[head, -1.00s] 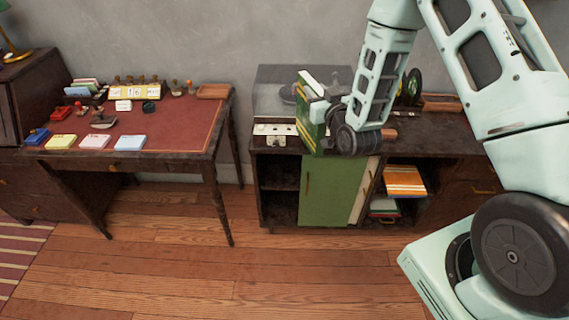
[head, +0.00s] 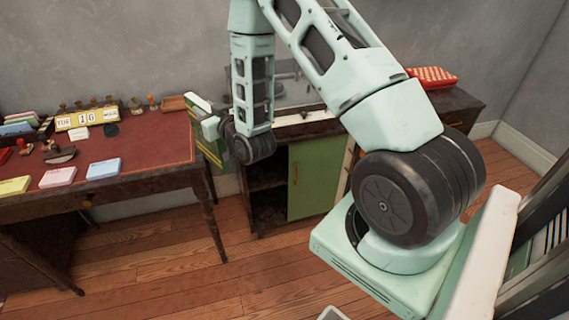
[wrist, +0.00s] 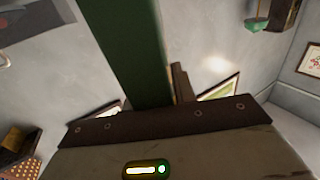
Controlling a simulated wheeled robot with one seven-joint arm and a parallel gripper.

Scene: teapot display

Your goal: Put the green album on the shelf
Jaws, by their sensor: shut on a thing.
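The green album (head: 214,152), with a yellow band and a pale page edge, is off the furniture in my gripper (head: 210,127). In the head view it hangs between the desk and the cabinet, partly hidden by my arm. In the wrist view the album (wrist: 136,50) is a green strip rising from the gripper. My gripper is shut on it; the fingertips are mostly hidden. A dark bookcase (head: 532,292) with shelves and upright books (head: 553,236) stands at the right edge of the head view, partly cut off.
A desk (head: 150,140) with stamps and coloured pads stands at left. A low cabinet (head: 318,178) with a green door stands behind my arm, with a red object (head: 432,76) on its right end. Bare wooden floor (head: 165,275) lies in front.

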